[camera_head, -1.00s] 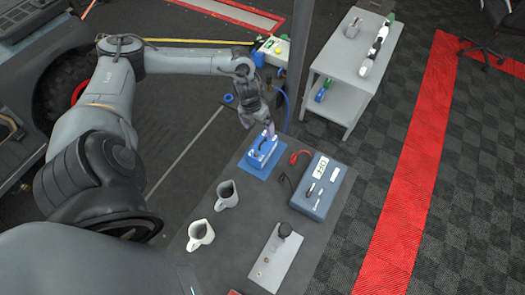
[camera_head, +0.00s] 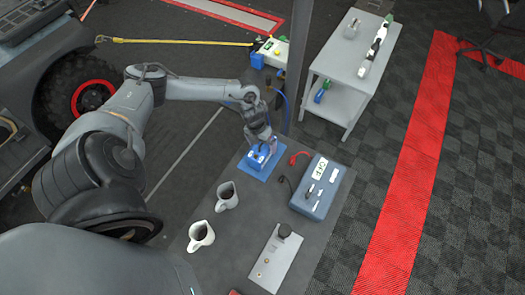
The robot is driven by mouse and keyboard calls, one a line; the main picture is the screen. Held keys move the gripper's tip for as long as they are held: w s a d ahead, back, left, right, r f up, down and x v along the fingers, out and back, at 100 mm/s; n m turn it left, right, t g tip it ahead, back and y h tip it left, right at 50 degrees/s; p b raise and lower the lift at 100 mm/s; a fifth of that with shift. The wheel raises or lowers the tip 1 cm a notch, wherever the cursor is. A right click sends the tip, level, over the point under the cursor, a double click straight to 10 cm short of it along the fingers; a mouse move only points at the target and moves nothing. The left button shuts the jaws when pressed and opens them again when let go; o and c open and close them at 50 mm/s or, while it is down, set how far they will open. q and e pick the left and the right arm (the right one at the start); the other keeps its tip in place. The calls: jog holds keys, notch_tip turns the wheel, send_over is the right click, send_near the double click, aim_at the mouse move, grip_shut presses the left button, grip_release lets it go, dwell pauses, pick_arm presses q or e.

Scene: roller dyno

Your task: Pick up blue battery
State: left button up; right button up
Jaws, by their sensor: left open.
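The blue battery (camera_head: 256,163) stands on a blue mat (camera_head: 262,176) at the far left part of the dark table. My left gripper (camera_head: 266,150) is right over the battery, pointing down, with its fingers at the battery's top. The gripper is open and hides much of the battery's upper part. I cannot tell whether the fingers touch the battery or its handle. My right gripper is not in view.
On the table (camera_head: 253,228) are two mugs (camera_head: 227,195) (camera_head: 200,236), a blue-grey charger box (camera_head: 319,187) with red and black clamps, and a metal plate (camera_head: 277,257) with a knob. A grey cart (camera_head: 350,65) stands behind.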

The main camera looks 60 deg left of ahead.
pick_arm(q)
jog(key=shift+c, duration=0.5)
grip_shut()
